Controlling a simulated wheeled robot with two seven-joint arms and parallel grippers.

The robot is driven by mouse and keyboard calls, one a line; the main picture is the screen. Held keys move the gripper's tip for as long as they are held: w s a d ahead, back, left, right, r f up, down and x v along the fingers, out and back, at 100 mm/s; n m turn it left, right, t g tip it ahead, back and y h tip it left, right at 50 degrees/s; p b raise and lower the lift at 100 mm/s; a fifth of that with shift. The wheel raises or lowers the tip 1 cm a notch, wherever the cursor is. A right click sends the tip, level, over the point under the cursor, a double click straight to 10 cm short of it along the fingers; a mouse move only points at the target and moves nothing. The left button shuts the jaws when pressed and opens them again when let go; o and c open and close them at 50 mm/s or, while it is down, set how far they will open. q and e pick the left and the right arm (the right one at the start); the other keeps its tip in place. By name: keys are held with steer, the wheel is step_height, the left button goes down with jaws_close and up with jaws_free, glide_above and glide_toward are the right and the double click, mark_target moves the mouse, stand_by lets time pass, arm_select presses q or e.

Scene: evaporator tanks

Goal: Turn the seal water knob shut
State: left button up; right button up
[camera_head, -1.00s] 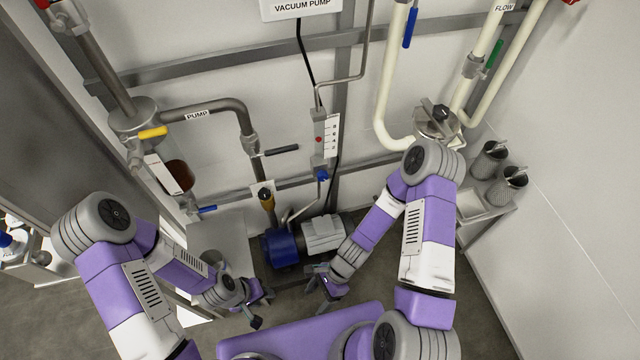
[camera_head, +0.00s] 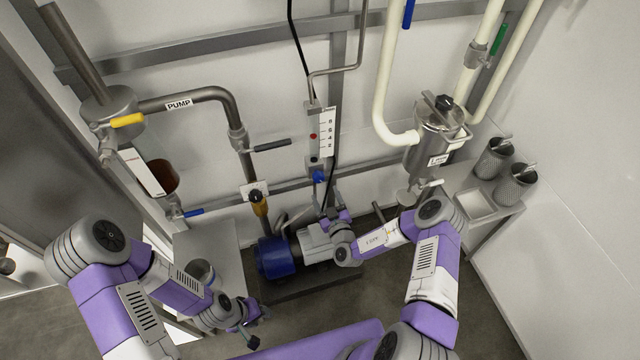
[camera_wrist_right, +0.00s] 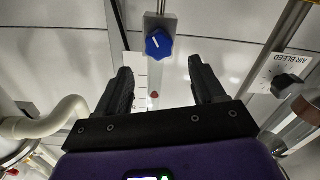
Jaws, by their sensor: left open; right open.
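The blue seal water knob (camera_head: 319,177) sits on the wall under the flow gauge (camera_head: 327,132). In the right wrist view the knob (camera_wrist_right: 158,43) has a white line on its face. My right gripper (camera_head: 335,214) is open and empty, just below the knob in the head view. In the right wrist view the gripper (camera_wrist_right: 162,80) has its fingers spread, with the knob beyond them and apart from them. My left gripper (camera_head: 250,334) is open, low at the left over the floor, away from the knob.
A blue and grey pump (camera_head: 277,256) stands below the knob. A black air bleed knob (camera_wrist_right: 286,83) is at the right in the right wrist view. A steel filter vessel (camera_head: 437,135) and a side table with mesh baskets (camera_head: 514,185) stand at the right.

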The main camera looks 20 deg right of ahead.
mark_target(319, 179)
steer(key=w+b, duration=0.2)
steer(key=w, duration=0.5)
steer(key=shift+w+a, duration=0.1)
steer(key=shift+w, duration=0.05)
steer(key=c, duration=1.1)
steer(key=shift+o, duration=0.2)
